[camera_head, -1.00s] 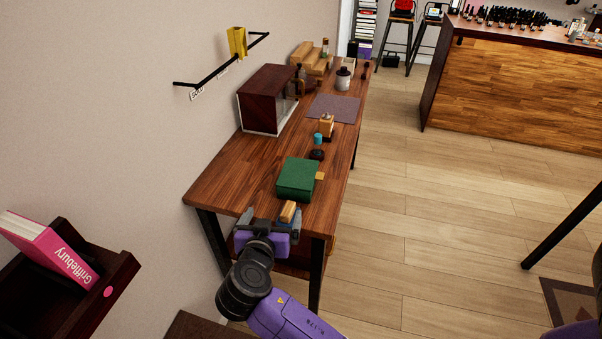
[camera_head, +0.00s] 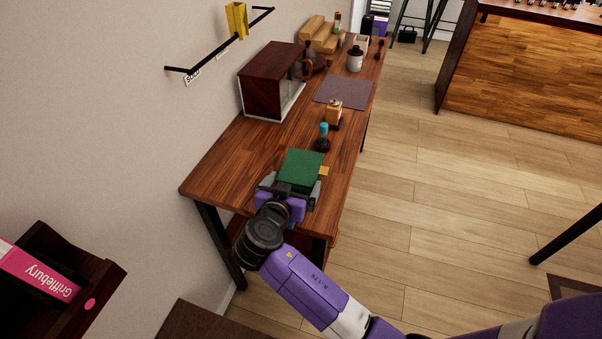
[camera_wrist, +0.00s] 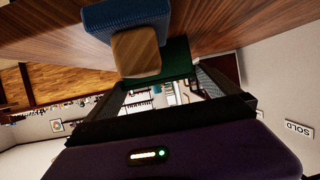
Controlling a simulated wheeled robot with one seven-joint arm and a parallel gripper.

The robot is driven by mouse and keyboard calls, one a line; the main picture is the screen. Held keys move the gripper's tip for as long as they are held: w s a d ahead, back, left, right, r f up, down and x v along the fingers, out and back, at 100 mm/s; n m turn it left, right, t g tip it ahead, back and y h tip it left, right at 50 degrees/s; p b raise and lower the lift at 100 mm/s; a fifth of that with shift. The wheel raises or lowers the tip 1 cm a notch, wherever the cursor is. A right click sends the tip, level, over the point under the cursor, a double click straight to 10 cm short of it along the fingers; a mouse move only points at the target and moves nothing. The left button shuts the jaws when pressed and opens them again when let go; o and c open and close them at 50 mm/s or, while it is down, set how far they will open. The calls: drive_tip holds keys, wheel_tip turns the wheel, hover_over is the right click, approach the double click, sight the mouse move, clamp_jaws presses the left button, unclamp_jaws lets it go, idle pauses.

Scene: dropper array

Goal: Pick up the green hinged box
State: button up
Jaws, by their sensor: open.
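The green hinged box (camera_head: 300,170) lies on the near part of the wooden table, with a small tan tab (camera_head: 324,171) on its right side. My gripper (camera_head: 291,186) is open at the near end of the box, with a finger toward each side. It hides the box's near edge. In the wrist view the green box (camera_wrist: 178,60) shows partly, near and between the fingertips (camera_wrist: 160,80). I cannot tell whether the fingers touch it.
A blue item (camera_wrist: 128,18) with a wooden block (camera_wrist: 136,52) is close to my gripper on the table (camera_head: 235,160). Beyond the green box stand a dark bottle with a teal top (camera_head: 323,138) and a wooden dropper holder (camera_head: 334,112). A dark cabinet (camera_head: 272,78) stands back left.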

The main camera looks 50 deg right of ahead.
sight(298, 177)
drive_tip(key=shift+p+x, duration=0.55)
drive_tip(key=shift+x, duration=1.7)
drive_tip(key=shift+s+f, duration=0.1)
drive_tip(key=c, duration=1.2)
drive_tip(key=shift+c, duration=0.2)
